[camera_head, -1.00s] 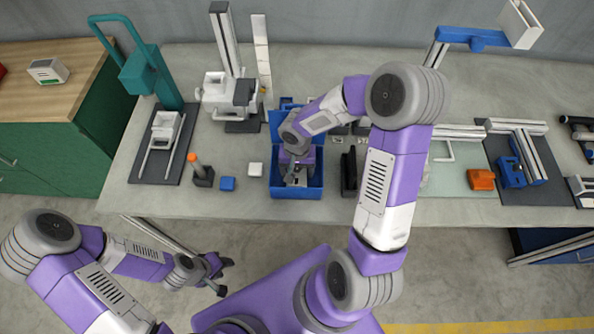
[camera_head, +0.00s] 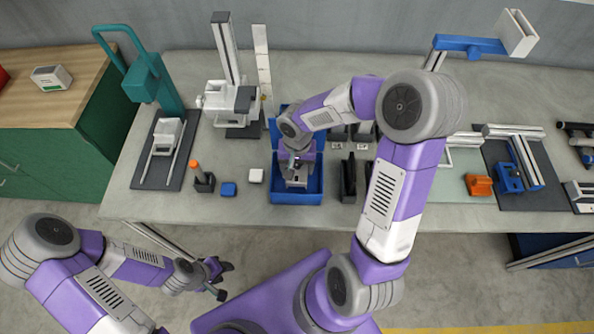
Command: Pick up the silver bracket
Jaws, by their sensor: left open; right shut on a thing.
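My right gripper (camera_head: 296,174) points down inside the blue bin (camera_head: 297,198) on the grey workbench. It is shut on a small silver piece, the silver bracket (camera_head: 296,182), which shows just under the fingers. The gripper and wrist cover much of the bracket, so its full shape is hidden. I cannot tell whether the bracket is clear of the bin floor. My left gripper (camera_head: 226,281) is open and empty, in front of the bench and below its edge.
A white machine (camera_head: 232,98) is behind left. The bench front left is clear.

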